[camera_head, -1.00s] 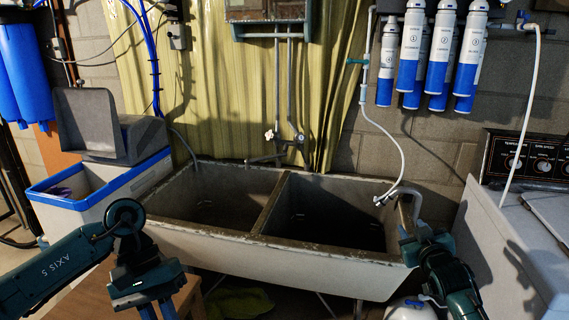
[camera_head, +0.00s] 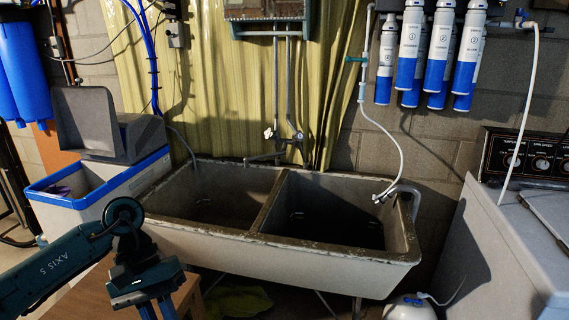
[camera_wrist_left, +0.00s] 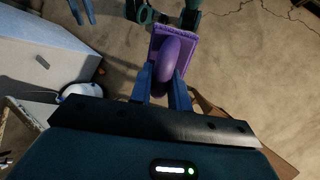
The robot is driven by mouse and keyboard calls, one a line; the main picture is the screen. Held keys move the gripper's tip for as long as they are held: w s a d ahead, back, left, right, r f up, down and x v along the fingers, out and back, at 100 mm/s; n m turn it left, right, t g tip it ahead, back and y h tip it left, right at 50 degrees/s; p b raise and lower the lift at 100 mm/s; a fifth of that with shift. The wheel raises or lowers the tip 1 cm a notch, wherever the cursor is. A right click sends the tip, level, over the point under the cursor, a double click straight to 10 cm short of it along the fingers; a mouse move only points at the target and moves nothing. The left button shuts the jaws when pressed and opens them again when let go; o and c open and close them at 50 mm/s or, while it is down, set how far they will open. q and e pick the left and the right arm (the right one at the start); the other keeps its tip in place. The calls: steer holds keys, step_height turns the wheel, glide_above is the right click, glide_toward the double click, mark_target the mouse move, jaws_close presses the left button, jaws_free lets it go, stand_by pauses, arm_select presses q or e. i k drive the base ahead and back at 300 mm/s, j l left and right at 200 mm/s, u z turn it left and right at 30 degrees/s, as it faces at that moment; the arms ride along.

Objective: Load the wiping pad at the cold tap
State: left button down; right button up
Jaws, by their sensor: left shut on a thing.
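The purple wiping pad (camera_wrist_left: 158,38), a flat plate with a rounded purple grip on it, shows in the left wrist view. My left gripper (camera_wrist_left: 162,82) is shut on the grip, with one blue finger on each side. In the head view, my left gripper (camera_head: 157,308) points down at the lower edge, left of and in front of the sink; the pad is out of sight there. Two taps, a left one (camera_head: 268,133) and a right one (camera_head: 299,137), sit on pipes behind the sink; I cannot tell which is cold. Blue fingers (camera_wrist_left: 82,10) at the wrist view's top appear to be my right gripper's.
The double concrete sink (camera_head: 262,238) stands in the middle, both basins open. A blue-rimmed bin (camera_head: 100,195) stands left, a white appliance (camera_head: 500,250) right. A white hose (camera_head: 385,140) hangs over the right basin. A wooden top (camera_head: 187,294) lies below my left arm.

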mark_target(299, 136)
steer(key=i+l, duration=0.35)
steer(key=i, duration=0.15)
steer(key=i+l+u, duration=0.15)
steer(key=u, duration=0.3)
steer(key=i+l+u, duration=0.25)
steer(key=u, duration=0.2)
